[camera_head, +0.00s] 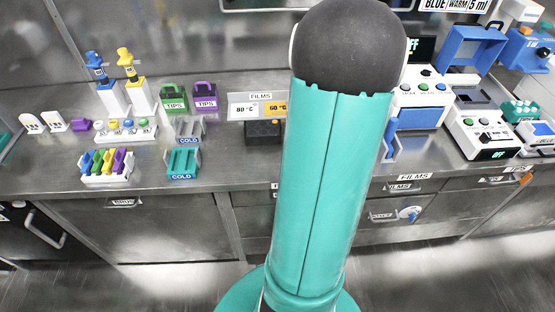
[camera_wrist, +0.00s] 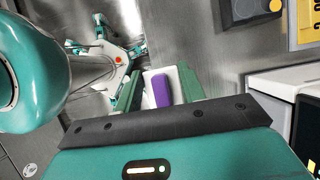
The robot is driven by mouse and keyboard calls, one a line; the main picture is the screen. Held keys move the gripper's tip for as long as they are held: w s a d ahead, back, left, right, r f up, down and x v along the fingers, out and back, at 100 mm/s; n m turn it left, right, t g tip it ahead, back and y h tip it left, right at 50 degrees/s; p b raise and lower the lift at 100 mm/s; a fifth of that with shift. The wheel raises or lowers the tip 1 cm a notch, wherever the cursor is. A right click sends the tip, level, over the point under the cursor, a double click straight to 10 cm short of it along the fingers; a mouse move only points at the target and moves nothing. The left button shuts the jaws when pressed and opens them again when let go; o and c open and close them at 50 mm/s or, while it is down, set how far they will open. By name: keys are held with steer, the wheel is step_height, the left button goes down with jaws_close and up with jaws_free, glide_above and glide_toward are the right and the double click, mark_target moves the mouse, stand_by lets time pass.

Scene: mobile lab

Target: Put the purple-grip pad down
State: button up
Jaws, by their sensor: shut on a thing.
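The purple-grip pad (camera_wrist: 161,91) shows in the wrist view as a white block with a purple grip on it. My gripper (camera_wrist: 163,84) has its two green fingers closed on either side of the pad and holds it. What lies directly under the pad is hidden, so I cannot tell whether it touches anything. In the head view my own arm stands in the middle, and neither the gripper nor the pad can be made out there.
The steel bench (camera_head: 225,165) has some bare room in front of a black box (camera_head: 263,131). Two blue-fronted COLD racks (camera_head: 182,163) and a colourful tube rack (camera_head: 107,165) stand left. A white device (camera_head: 482,134) and a blue open box (camera_head: 470,48) stand right.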

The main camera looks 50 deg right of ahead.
glide_above(274, 167)
steer(key=s+d, duration=0.1)
steer(key=s, duration=0.1)
steer(key=f, duration=0.7)
steer(key=shift+w, duration=0.2)
steer(key=shift+w+f, duration=0.2)
steer(key=shift+f, duration=1.45)
steer(key=shift+f, duration=0.1)
steer(key=o, duration=1.2)
steer(key=v, duration=1.2)
